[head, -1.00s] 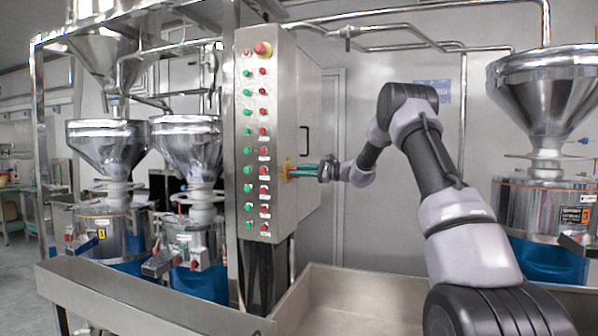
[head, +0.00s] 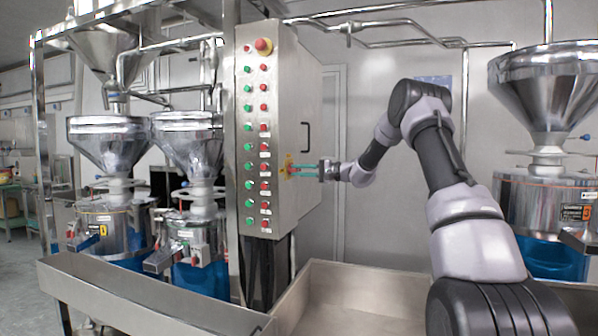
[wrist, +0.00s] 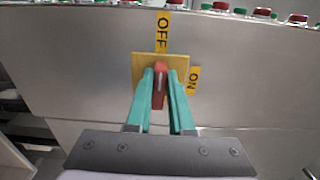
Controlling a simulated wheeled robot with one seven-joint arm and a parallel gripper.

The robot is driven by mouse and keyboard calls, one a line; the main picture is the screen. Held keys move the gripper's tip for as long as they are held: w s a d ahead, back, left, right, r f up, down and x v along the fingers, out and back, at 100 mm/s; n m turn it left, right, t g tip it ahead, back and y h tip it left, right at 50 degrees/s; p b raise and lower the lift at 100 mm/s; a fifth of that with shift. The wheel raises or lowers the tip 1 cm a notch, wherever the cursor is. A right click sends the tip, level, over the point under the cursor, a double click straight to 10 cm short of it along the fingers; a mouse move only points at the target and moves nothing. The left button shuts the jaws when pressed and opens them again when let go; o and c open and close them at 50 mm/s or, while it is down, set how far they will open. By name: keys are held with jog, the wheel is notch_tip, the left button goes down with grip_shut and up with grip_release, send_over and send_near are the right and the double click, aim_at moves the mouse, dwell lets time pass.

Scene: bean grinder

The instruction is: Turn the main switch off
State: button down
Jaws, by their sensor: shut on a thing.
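The main switch is a red knob (wrist: 159,86) with a white mark, on a yellow plate (wrist: 181,66). In the head view the yellow plate (head: 287,168) is on the right side face of the steel control cabinet (head: 305,110). In the wrist view an OFF label (wrist: 162,32) is above the plate and an ON label (wrist: 193,80) is to its right. The knob stands nearly upright in this view, its mark towards OFF. My gripper (wrist: 160,88) has its teal fingers on both sides of the knob, shut on it. The fingers also show in the head view (head: 298,170).
A black handle (head: 305,137) is above my gripper. Steel hoppers (head: 108,142) stand left, another (head: 548,90) right. A metal trough (head: 350,300) is below.

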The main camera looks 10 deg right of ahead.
dwell(0.5)
jog(key=shift+f, duration=0.1)
jog(key=c, duration=0.8)
grip_release()
jog(key=shift+d, duration=0.1)
jog(key=v, duration=1)
jog(key=shift+s+d, duration=0.25)
jog(key=shift+d, duration=0.05)
